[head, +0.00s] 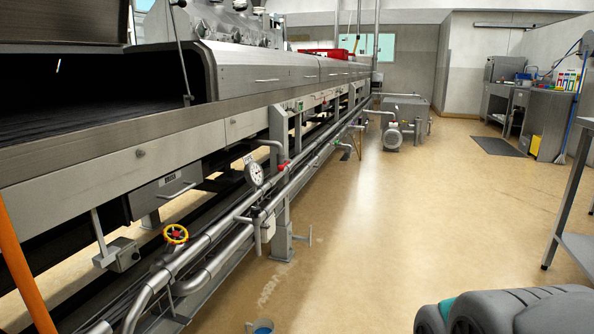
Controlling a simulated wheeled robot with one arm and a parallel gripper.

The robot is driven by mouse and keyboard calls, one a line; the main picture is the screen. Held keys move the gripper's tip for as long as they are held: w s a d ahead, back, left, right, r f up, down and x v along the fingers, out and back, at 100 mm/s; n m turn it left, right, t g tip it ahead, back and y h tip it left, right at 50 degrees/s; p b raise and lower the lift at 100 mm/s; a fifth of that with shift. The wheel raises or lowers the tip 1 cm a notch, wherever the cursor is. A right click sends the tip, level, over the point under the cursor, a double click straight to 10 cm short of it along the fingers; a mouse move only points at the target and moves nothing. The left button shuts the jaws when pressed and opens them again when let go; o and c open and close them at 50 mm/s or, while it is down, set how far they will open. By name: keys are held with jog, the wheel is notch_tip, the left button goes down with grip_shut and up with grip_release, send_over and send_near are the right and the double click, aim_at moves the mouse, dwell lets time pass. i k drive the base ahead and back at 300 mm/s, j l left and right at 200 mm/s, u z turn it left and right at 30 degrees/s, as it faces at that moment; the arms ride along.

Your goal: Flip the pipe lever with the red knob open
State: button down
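A small red part (283,164) shows on the pipework beside the long machine, just right of the round gauge; it looks like the red knob, but its lever is too small to tell its position. A yellow handwheel (176,233) with a red centre sits on the nearer pipes at the lower left. A white-faced gauge (255,174) stands above the pipes. The long steel pipes (222,232) run along the machine's side.
The long steel machine (262,72) fills the left side, with an open dark bay near me. The tan floor (400,220) is clear along the middle. A blue-topped cup (262,327) sits low in front. A pump (392,136) stands farther along; a table leg (565,205) is right.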

aim_at(280, 168)
jog(key=i+z, duration=0.15)
jog(key=i, duration=0.5)
jog(key=i+j+z, duration=0.15)
jog(key=i, duration=0.5)
jog(key=i+j+z, duration=0.15)
jog(key=i, duration=0.5)
